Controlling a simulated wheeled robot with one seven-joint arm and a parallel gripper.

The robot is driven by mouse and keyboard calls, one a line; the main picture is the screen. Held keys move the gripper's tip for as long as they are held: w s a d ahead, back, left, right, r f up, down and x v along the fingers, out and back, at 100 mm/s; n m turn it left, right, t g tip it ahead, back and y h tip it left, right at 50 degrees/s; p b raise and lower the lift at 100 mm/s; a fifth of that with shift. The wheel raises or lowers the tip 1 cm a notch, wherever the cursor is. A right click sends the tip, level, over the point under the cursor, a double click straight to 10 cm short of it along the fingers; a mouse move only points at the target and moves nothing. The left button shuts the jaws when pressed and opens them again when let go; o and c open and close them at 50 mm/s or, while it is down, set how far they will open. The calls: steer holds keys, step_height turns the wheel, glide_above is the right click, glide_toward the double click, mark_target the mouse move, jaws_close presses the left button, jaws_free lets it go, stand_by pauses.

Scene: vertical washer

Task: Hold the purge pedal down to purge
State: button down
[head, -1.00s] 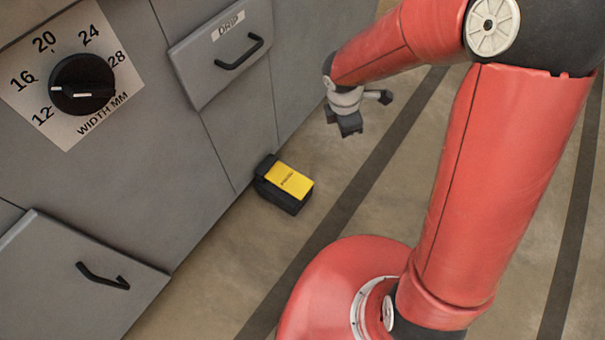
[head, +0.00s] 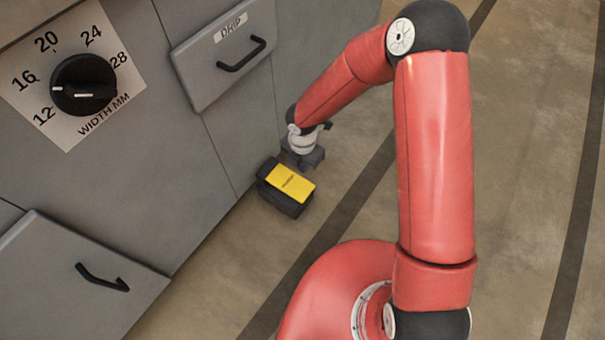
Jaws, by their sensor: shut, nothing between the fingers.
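My gripper (head: 303,160) is dark and points downward, shut and empty. In the picture it is just above and slightly right of the pedal's far end. I cannot tell whether it touches the pedal. The fingertips are small and partly lost against the pedal and floor.
A grey machine front (head: 180,150) runs along the left. It has a width dial (head: 83,84), a drawer (head: 225,55) marked DRIP and a lower panel (head: 75,285) with a black handle. The floor (head: 520,200) to the right is clear, with dark stripes.

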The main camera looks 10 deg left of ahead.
mark_target(303, 190)
step_height(303, 190, down, 13)
steer(key=shift+b, duration=1)
